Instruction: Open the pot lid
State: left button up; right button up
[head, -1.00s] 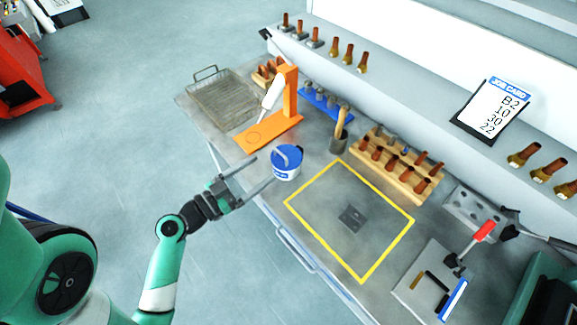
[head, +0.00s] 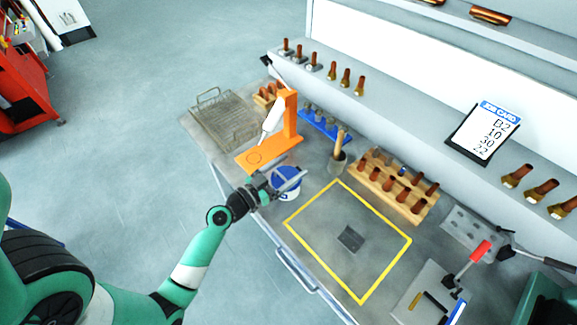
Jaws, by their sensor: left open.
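A small white pot (head: 287,193) with a blue lid (head: 290,173) stands on the grey bench near its front edge. The lid is on the pot and has a raised blue handle, now partly covered by my gripper. My left gripper (head: 282,178) is open, with its fingers reaching over and around the lid's top. I cannot tell whether the fingers touch the lid. My right gripper is not in view.
An orange stand (head: 287,125) with a white tool is behind the pot. A wire basket (head: 225,120) lies at the back left. A yellow-outlined area (head: 325,262) holds a small dark plate (head: 350,238).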

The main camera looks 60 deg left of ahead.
pick_arm(q)
grip_shut()
dwell(0.4)
